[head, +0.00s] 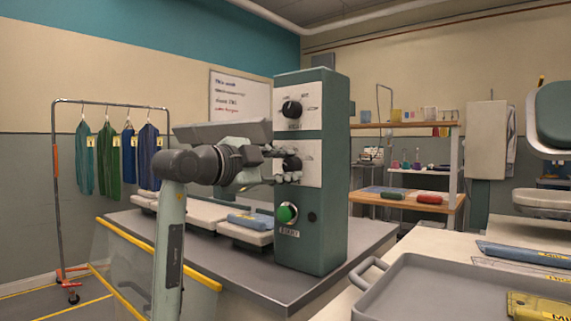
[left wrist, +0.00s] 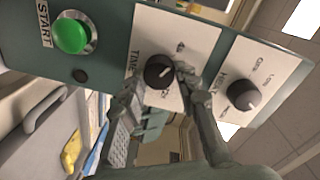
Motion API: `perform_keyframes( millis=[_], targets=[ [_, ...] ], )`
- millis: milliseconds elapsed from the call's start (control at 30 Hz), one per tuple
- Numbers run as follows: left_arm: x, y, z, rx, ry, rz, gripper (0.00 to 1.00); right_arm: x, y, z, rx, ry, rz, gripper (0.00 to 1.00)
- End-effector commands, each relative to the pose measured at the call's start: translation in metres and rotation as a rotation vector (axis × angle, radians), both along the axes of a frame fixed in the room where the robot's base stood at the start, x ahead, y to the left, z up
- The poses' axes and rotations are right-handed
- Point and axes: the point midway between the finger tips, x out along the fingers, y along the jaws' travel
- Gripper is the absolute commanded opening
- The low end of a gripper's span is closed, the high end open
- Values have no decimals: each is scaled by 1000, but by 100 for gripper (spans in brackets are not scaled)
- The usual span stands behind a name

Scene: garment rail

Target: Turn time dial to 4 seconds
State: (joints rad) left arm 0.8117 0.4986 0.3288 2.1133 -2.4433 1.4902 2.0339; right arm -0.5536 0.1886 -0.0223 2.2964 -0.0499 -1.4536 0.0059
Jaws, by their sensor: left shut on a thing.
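The time dial (head: 292,163) is a black knob on the lower white plate of the green control column (head: 313,245). In the left wrist view the time dial (left wrist: 158,72) sits on a plate marked TIME, its pale pointer line aimed to the upper right of that picture. The small marks around it are too blurred to read. My left gripper (head: 287,166) is at this dial; in the left wrist view its fingers (left wrist: 157,86) lie on either side of the knob, shut on it. The fingers partly cover the plate. My right gripper is not in view.
Another black dial (head: 292,109) is on the upper plate. A green START button (head: 286,213) sits below the time dial. A grey tray (head: 440,290) is at front right. A rail with hanging garments (head: 118,165) stands at the left.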

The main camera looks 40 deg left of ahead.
Motion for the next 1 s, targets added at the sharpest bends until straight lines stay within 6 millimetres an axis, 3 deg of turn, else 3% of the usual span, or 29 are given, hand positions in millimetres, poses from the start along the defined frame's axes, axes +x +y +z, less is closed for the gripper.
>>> perform_keyframes(
  millis=[300,333,500,833,1000],
  targets=[
    [0,0,0,-4,1,0,2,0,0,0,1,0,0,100],
    [0,0,0,-4,1,0,32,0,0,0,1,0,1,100],
    [0,0,0,-3,1,0,52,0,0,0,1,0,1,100],
    [-3,0,0,-2,-1,0,52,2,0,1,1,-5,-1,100],
    [-25,3,2,-1,-3,2,52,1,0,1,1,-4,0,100]
  ],
)
